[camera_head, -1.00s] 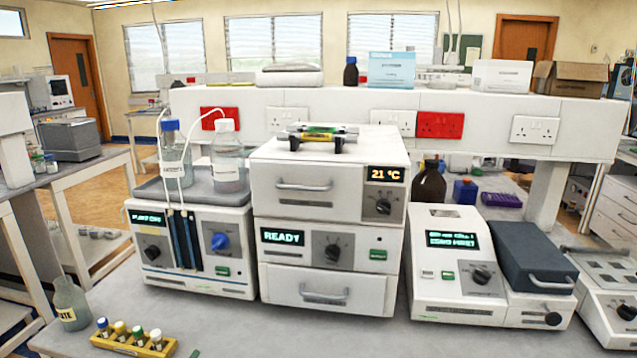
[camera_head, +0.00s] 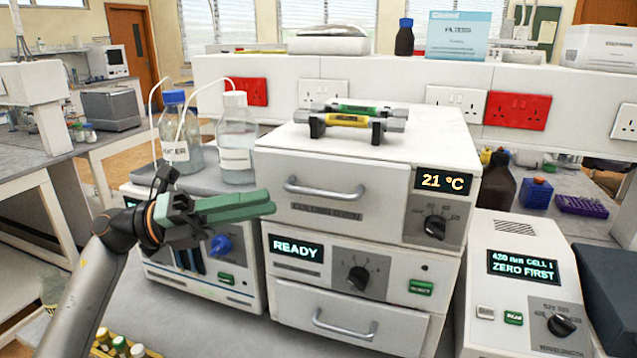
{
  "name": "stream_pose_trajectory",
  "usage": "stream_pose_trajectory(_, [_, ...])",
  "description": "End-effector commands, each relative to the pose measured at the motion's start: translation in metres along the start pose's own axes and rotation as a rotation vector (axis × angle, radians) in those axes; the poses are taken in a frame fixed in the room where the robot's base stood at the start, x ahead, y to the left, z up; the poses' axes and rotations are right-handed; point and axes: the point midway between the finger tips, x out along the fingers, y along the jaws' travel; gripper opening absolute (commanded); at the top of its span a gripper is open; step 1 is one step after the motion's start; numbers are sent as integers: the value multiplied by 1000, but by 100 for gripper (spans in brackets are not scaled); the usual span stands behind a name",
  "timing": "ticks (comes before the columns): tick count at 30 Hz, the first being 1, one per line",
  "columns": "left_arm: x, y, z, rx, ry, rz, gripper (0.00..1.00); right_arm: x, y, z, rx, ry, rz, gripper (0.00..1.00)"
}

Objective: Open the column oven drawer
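The column oven (camera_head: 380,185) is the white top unit of the stack in the middle, with a "21 °C" display (camera_head: 443,181) and a dark knob below it. Its drawer front (camera_head: 330,215) sits flush, so the drawer is closed. A grey bar handle (camera_head: 338,190) runs across the front. My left gripper (camera_head: 268,203) has green fingers pointing right, just left of the drawer front and apart from the handle. The two fingers overlap in this view, so their gap cannot be judged. My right gripper is not in view.
Two columns (camera_head: 352,119) lie on a holder on top of the oven. Below is a unit reading "READY" (camera_head: 296,249) with a lower drawer handle (camera_head: 345,326). A pump unit with bottles (camera_head: 237,140) stands behind my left arm. A photometer (camera_head: 520,300) stands at right.

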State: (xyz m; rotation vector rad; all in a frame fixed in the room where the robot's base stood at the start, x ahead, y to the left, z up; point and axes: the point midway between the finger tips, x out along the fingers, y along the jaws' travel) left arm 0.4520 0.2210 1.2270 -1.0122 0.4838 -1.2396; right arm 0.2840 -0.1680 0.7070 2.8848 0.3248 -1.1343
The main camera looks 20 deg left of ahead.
Motion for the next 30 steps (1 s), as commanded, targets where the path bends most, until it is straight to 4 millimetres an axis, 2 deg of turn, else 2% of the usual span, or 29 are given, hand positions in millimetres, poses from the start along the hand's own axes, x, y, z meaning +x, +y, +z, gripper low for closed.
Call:
stream_pose_trajectory(1, [13,-5,2,1,3,-6,25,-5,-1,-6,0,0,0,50])
stream_pose_trajectory(6, [48,-5,2,0,0,-7,25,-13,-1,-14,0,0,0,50])
stream_pose_trajectory(12, [76,-3,1,-1,-1,-5,25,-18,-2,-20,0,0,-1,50])
stream_pose_trajectory(17, [86,-1,0,-1,0,-3,25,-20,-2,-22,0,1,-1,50])
stream_pose_trajectory(25, [88,0,0,-1,-1,-2,25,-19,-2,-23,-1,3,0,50])
stream_pose_trajectory(26, [88,0,0,-1,-1,-2,24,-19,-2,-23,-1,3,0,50])
stream_pose_trajectory(30, [87,0,0,-1,-1,-2,8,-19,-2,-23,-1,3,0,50])
